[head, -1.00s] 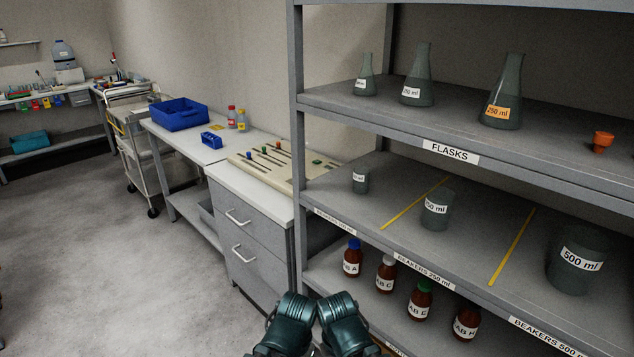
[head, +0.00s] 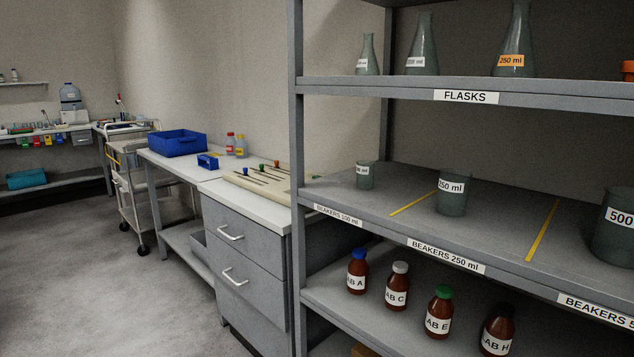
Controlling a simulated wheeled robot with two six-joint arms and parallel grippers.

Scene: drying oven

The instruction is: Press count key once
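I see no count key and no keypad that I can make out in the head view. The drying oven is not visible either. Neither of my grippers shows in the current head view, so I cannot see whether they are open or shut.
A grey shelf rack (head: 400,82) with flasks, beakers and brown bottles fills the right side. A drawer cabinet (head: 245,262) stands left of it, with a slotted board (head: 262,180) on top. A blue bin (head: 178,143) sits on the bench behind. The floor (head: 80,250) at left is clear.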

